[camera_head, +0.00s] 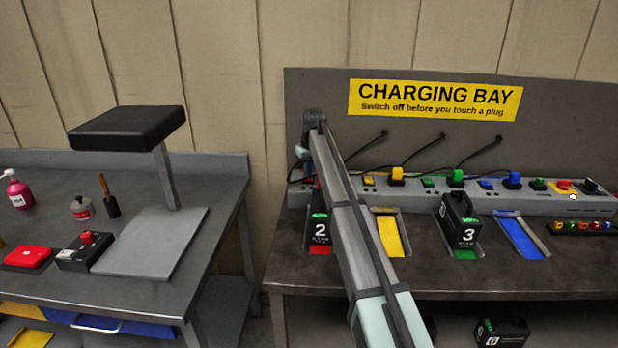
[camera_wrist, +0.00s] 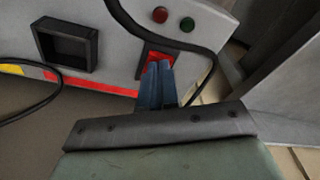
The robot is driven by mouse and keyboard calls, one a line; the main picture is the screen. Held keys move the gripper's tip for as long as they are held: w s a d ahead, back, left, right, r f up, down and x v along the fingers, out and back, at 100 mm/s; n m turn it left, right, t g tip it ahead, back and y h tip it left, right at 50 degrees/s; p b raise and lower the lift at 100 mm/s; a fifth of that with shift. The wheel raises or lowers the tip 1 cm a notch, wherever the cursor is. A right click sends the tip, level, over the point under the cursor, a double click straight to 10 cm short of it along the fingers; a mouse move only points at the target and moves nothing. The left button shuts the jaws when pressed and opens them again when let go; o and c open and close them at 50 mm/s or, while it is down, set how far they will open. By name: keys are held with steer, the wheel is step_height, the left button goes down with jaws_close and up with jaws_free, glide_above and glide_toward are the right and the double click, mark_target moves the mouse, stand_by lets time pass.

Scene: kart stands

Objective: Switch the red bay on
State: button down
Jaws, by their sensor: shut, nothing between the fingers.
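The red bay's switch (camera_wrist: 158,59) shows in the wrist view as a red rocker in a dark frame on the grey power strip. My gripper (camera_wrist: 158,70) is shut and empty, its blue fingertips in front of the switch and covering its lower part. I cannot tell whether they touch it, or which way the rocker is tipped. A red lamp (camera_wrist: 160,14) and a green lamp (camera_wrist: 187,24) sit above the switch; neither clearly glows. In the head view my arm hides most of the strip's left end. Battery 2 (camera_head: 319,229) stands over a red pad (camera_head: 320,250) there.
A black cable (camera_wrist: 152,36) loops close above the switch. An empty dark socket (camera_wrist: 66,46) lies to its left. Battery 3 (camera_head: 459,222) stands in the green bay; the yellow bay (camera_head: 389,236) and blue bay (camera_head: 521,237) are empty. A red button (camera_head: 565,184) sits at the strip's right.

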steer(key=shift+f, duration=0.2)
steer(key=shift+r, duration=3.55)
